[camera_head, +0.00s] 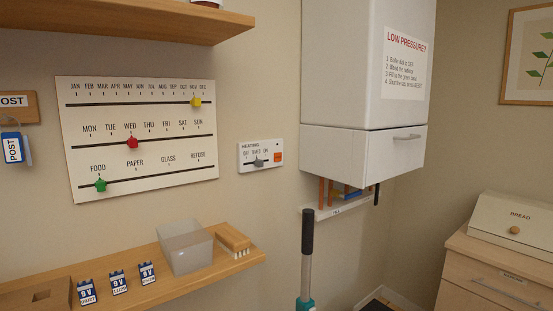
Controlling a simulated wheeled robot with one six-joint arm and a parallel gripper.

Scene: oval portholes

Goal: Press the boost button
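A small white heating panel (248,165) is fixed to the wall, just left of the white boiler cabinet. An orange button (278,156) is at the panel's right end. Its lettering is too small to read, but it is the only button I see on the panel. Left of it is a grey slider knob (259,162) on a dark slot, near the middle under small labels. Nothing covers or touches the panel. My gripper is not in view.
The boiler cabinet (345,75) juts out right of the panel, with pipes below. An upright dark-gripped handle (307,232) stands beneath. A shelf (150,290) holds a translucent bin (186,247), a brush (234,241) and several 9V batteries. A calendar board (140,165) hangs left.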

